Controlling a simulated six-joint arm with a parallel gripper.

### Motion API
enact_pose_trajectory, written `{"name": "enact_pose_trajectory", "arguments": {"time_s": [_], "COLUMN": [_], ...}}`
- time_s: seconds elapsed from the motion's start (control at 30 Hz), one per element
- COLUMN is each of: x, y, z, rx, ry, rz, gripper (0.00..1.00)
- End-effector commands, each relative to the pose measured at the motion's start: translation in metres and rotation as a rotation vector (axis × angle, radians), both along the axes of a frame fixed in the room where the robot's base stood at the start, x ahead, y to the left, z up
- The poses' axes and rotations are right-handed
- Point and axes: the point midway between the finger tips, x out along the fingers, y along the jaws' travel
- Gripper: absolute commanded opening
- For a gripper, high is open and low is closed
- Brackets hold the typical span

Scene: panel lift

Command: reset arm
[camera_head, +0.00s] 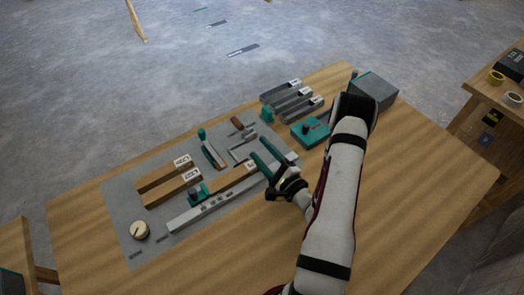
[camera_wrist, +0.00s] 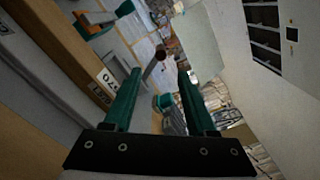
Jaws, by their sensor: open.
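My gripper (camera_head: 265,162) has two teal fingers and a dark base. In the head view it is over the right part of the grey panel (camera_head: 122,208), near a wooden bar (camera_head: 235,179). In the wrist view my gripper (camera_wrist: 155,85) is open, with nothing held between its fingers. A labelled wooden bar (camera_wrist: 58,50) runs past the left finger there. I cannot tell whether the fingers touch anything.
The panel carries a round knob (camera_head: 140,230), labelled wooden bars (camera_head: 163,176), a teal-handled lever (camera_head: 211,150) and a long grey rail (camera_head: 215,203). Grey slotted blocks (camera_head: 292,100), a teal box (camera_head: 309,132) and a grey box (camera_head: 374,90) stand behind. The table's (camera_head: 420,190) right side is clear.

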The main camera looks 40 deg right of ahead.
Motion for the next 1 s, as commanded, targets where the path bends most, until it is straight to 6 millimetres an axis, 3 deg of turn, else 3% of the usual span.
{"name": "enact_pose_trajectory", "arguments": {"time_s": [0.37,0.47,0.57,0.67,0.7,0.77,0.83,0.9,1.0], "x": [0.0,0.007,0.021,0.012,-0.003,-0.038,-0.097,-0.16,-0.22], "y": [0.0,0.012,0.065,0.154,0.19,0.241,0.287,0.305,0.288], "z": [0.0,0.014,0.061,0.121,0.14,0.162,0.176,0.174,0.16], "rx": [0.0,0.009,0.046,0.079,0.076,0.04,-0.071,-0.271,-0.628], "ry": [0.001,-0.018,-0.059,-0.043,-0.006,0.087,0.266,0.499,0.795], "rz": [0.001,0.062,0.305,0.698,0.863,1.113,1.391,1.591,1.655], "gripper": [0.57,0.57,0.57,0.57,0.57,0.57,0.57,0.57,0.57]}}
